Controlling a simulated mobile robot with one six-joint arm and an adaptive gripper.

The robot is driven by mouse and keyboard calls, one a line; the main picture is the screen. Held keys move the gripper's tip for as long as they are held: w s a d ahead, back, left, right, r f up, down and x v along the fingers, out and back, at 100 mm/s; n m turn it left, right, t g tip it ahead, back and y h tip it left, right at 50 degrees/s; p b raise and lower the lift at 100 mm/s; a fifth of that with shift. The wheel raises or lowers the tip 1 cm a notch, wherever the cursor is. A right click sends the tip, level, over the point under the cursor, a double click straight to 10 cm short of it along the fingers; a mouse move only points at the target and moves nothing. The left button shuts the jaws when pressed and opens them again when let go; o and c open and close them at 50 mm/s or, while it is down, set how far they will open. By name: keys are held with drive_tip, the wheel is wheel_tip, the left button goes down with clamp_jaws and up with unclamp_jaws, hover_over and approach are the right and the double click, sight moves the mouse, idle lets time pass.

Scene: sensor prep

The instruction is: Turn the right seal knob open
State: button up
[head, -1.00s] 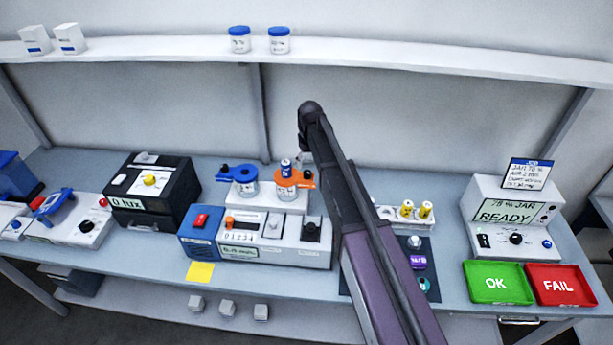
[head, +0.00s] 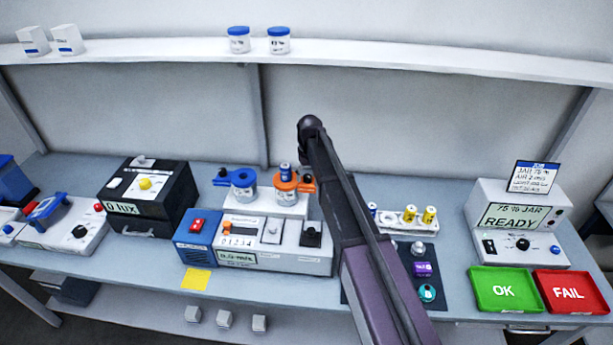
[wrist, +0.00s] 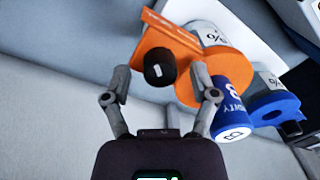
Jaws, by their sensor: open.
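In the wrist view the black knob (wrist: 159,68) sits on the orange collar (wrist: 165,45). My gripper (wrist: 160,72) is open, with one finger on each side of the knob in that view; contact cannot be told. In the head view my gripper is mostly hidden by my arm. A blue-capped sensor (wrist: 232,108) stands up from the orange collar.
A slider panel (head: 240,230) lies in front. A black box (head: 150,195) stands to the left, yellow-topped vials (head: 429,215) to the right.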

drive_tip(key=shift+c, duration=0.2)
clamp_jaws()
drive_tip(key=shift+m, duration=0.4)
drive_tip(key=m, duration=0.8)
drive_tip(key=shift+s+d+m, duration=0.1)
drive_tip(key=shift+m, duration=0.2)
drive_tip(key=m, duration=0.4)
drive_tip(key=shift+m, duration=0.3)
drive_tip(key=m, duration=0.4)
drive_tip(key=shift+t, duration=0.3)
drive_tip(key=shift+s, duration=0.1)
